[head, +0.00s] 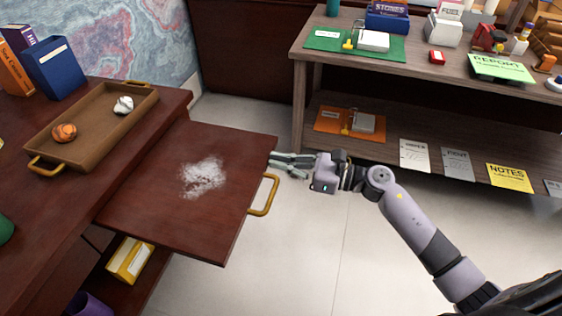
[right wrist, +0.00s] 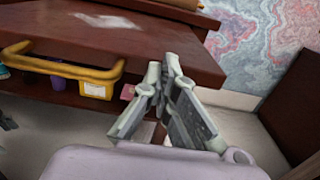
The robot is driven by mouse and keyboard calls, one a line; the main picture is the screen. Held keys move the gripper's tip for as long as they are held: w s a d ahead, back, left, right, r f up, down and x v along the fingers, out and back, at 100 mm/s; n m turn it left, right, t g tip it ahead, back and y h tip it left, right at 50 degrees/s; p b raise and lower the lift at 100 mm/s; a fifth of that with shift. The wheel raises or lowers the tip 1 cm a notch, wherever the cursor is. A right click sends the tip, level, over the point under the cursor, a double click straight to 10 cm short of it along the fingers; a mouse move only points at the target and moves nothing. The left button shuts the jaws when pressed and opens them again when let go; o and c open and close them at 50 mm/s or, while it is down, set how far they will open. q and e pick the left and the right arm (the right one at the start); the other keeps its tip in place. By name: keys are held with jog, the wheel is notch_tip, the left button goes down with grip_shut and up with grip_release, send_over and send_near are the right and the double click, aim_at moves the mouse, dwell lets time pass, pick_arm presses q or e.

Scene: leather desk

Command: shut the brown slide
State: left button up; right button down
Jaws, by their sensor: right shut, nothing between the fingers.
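The brown slide (head: 150,205) is a reddish-brown board pulled out from the desk on the left, with a white powdery patch (head: 203,177) on top. A brass handle (head: 265,195) is on its outer edge. My right gripper (head: 275,160) is shut and empty at the far outer corner of the slide, beyond the handle. In the right wrist view, the fingertips (right wrist: 163,68) are in front of the slide's edge (right wrist: 190,66), and the handle (right wrist: 60,64) is to their left. I cannot tell whether the fingers touch the edge. My left gripper is not in view.
A brown tray (head: 88,118) with gold handles holds an orange object and a white one on the desk. A shelf unit (head: 325,75) with papers and boxes stands at the back right. Below the slide is a yellow box (head: 130,260). The floor (head: 340,240) right of the slide is clear.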

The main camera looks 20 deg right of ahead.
jog(key=b, duration=0.3)
send_near(177, 139)
jog(key=b+x, duration=0.1)
jog(key=x, duration=0.2)
jog(key=b+x, duration=0.1)
jog(key=x, duration=0.2)
jog(key=f+b+x, duration=0.1)
jog(key=x, duration=0.2)
jog(key=shift+w+a, duration=0.1)
jog(key=shift+w, duration=0.05)
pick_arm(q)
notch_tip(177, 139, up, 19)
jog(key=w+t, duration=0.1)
pick_arm(e)
jog(key=shift+w+a, duration=0.25)
jog(key=shift+a, duration=0.15)
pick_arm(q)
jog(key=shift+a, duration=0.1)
